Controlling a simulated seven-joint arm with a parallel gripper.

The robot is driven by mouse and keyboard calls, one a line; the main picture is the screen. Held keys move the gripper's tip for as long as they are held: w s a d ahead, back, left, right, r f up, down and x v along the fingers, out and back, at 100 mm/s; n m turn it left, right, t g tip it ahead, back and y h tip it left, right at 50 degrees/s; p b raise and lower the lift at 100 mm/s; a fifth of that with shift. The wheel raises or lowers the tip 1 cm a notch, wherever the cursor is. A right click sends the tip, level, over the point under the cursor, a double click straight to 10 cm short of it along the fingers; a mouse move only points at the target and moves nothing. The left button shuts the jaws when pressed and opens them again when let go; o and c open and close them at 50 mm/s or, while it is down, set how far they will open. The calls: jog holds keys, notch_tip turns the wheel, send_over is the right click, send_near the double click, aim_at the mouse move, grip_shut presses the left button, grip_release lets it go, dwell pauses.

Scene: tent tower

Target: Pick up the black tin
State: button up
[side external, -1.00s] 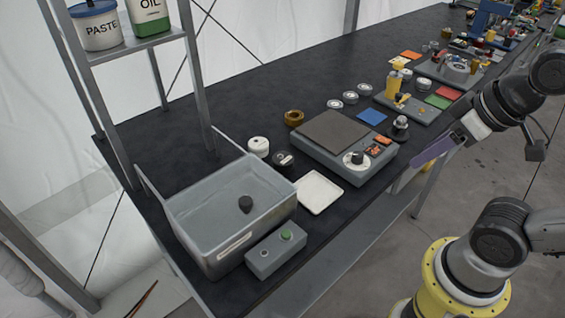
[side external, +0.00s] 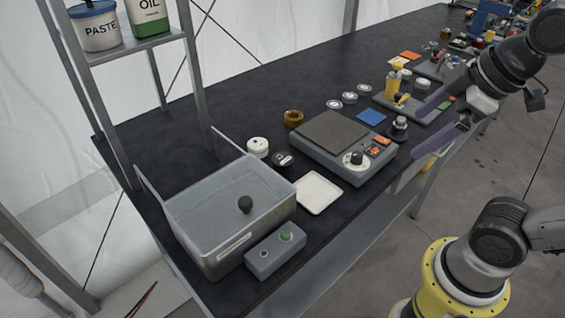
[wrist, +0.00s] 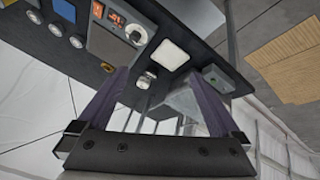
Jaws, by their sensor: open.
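The black tin (side external: 282,160) is a small, low, round tin with a pale mark. It stands on the black bench between the white round tin and the grey scale, behind the white square dish. My gripper (side external: 418,133) is to the right of it, beyond the scale and well apart from it. Its two purple fingers are spread open with nothing between them. In the wrist view the fingers of my gripper (wrist: 160,76) frame the bench from afar, and the small tins there are hard to tell apart.
The white round tin (side external: 258,147) stands close to the black tin. The scale (side external: 345,168) lies between the tin and my gripper. A grey tub (side external: 180,236), a white dish (side external: 319,193) and a button box (side external: 265,262) are in front.

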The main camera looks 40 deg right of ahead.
jog(key=w+r+n+g, duration=0.1)
jog(key=w+r+n, duration=0.45)
jog(key=w, duration=0.35)
jog(key=n+g, duration=0.5)
jog(key=n, duration=0.3)
send_over(283, 158)
jog(key=d, duration=0.1)
jog(key=shift+m, duration=0.25)
notch_tip(283, 158, down, 21)
jog(key=shift+s+r, duration=0.1)
jog(key=shift+r, duration=0.1)
jog(key=shift+f, duration=0.5)
jog(key=f, duration=0.2)
jog(key=a+f, duration=0.1)
jog(key=f, duration=0.1)
jog(key=shift+f, duration=0.65)
jog(key=shift+c, duration=0.3)
